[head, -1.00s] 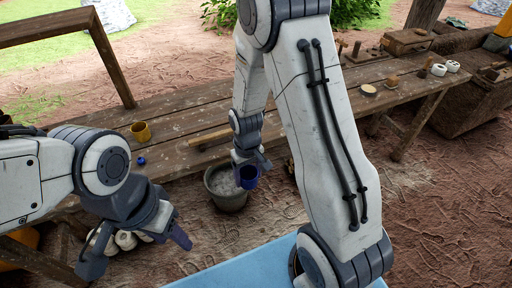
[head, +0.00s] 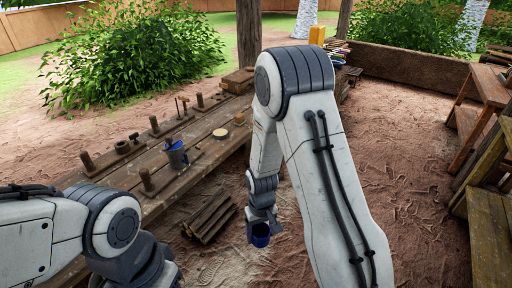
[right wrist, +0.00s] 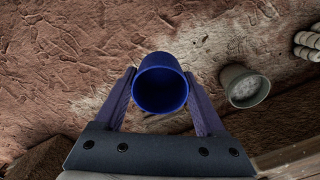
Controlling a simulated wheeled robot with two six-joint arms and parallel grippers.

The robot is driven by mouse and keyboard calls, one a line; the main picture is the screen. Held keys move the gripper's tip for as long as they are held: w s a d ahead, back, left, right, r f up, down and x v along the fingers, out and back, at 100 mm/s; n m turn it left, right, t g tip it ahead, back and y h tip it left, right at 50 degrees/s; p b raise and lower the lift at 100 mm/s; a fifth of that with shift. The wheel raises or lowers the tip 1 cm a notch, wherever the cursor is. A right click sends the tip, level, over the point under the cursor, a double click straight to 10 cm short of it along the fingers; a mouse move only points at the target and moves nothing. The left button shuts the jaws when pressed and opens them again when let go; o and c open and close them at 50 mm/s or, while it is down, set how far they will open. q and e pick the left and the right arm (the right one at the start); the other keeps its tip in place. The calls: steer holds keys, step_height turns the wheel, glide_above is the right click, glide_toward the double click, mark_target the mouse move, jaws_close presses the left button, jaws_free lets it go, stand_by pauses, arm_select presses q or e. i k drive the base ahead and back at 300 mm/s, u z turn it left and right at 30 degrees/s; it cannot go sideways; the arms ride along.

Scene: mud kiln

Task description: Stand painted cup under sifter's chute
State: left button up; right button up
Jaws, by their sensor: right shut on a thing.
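A deep blue cup (head: 260,234) hangs in my right gripper (head: 262,222), above the bare ground to the right of the bench. The right wrist view shows the cup (right wrist: 161,84) from above, mouth toward the camera, between the two fingers (right wrist: 160,100); its inside looks empty. Any painted pattern is too small to tell. A small blue and grey device (head: 176,155) stands on the bench; it may be the sifter, but its chute cannot be made out. My left gripper (head: 150,272) is low at the left, cut by the picture edge, its fingers not clear.
The wooden bench (head: 165,185) carries several upright pegs and a round pale disc (head: 220,133). Split logs (head: 209,217) lie on the ground beside it. Wooden racks (head: 490,215) stand at the right. A grey bucket (right wrist: 244,87) shows in the right wrist view. Open ground lies between.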

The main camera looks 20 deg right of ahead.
mark_target(192, 153)
steer(key=z, duration=1.1)
steer(key=i, duration=1.35)
steer(key=u, duration=1.1)
